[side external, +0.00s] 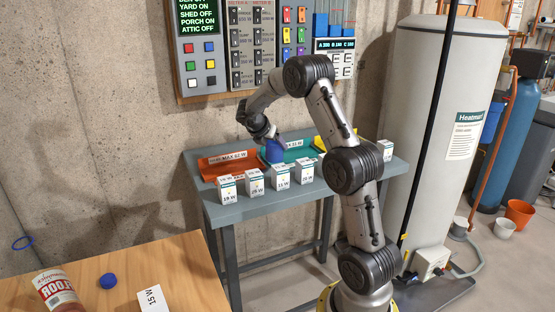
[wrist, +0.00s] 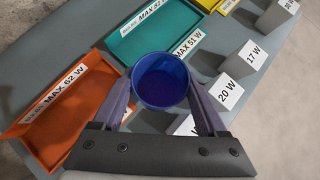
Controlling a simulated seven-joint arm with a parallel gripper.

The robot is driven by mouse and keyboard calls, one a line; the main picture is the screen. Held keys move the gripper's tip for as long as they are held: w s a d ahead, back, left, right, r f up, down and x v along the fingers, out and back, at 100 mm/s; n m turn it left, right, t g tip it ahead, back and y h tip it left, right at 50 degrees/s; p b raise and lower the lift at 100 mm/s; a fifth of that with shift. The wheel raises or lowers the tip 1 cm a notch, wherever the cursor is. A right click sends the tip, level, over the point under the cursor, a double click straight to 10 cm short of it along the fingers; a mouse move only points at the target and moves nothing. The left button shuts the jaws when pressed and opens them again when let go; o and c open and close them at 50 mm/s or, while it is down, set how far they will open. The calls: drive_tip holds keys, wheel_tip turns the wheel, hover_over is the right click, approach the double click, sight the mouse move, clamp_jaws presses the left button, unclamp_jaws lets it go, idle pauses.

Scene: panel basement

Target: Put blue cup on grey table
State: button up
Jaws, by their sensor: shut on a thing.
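The blue cup (side external: 274,153) is between the fingers of my gripper (side external: 268,137), over the grey table (side external: 240,210). In the wrist view the cup (wrist: 161,80) shows its open mouth to the camera, and the fingers of my gripper (wrist: 160,100) are shut on its two sides. The cup overlaps the near edge of the teal tray, just right of the orange tray. I cannot tell whether its base touches the table or hangs a little above it.
The grey table bears an orange tray (wrist: 60,105), a teal tray (wrist: 150,40) and a yellow tray (wrist: 207,4). Several white-and-grey labelled boxes (side external: 281,177) line its front. A wooden table (side external: 180,270) holds a can (side external: 58,290), a blue cap (side external: 108,281) and a white box (side external: 154,299).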

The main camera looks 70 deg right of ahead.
sight(274, 159)
drive_tip(key=shift+f, duration=2.9)
drive_tip(key=shift+f, duration=0.1)
drive_tip(key=o, duration=1.5)
